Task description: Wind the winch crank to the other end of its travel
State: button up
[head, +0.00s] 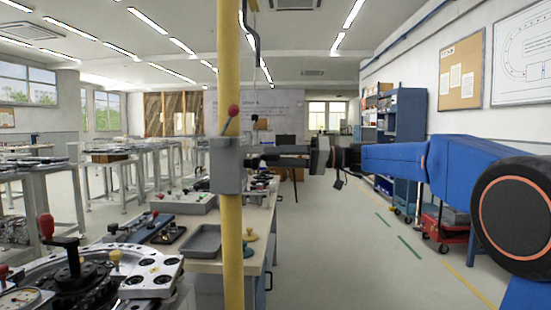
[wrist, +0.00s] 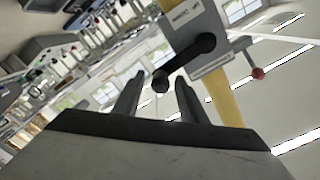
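The winch (head: 228,165) is a grey box on a yellow post, left of centre in the head view. It also shows at the top of the wrist view (wrist: 192,35), with lettering on its face. Its black crank handle (wrist: 190,60) sticks out from the box towards my gripper and ends in a round tip. A lever with a red knob (head: 233,110) rises from the box. My gripper (wrist: 160,80) is open, its two fingers apart. The crank's tip appears between the fingertips, with gaps on both sides; its depth between them is unclear. In the head view the gripper points left at the winch.
A workbench (head: 262,215) with a grey tray (head: 202,241) and several devices stands behind the post. A round dark mechanism (head: 75,280) with a red-knobbed handle is at front left. Blue shelves (head: 405,120) and a red cart (head: 447,225) stand at right. The middle floor is clear.

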jog(key=shift+a, duration=0.1)
grip_shut()
jog(key=shift+r, duration=0.2)
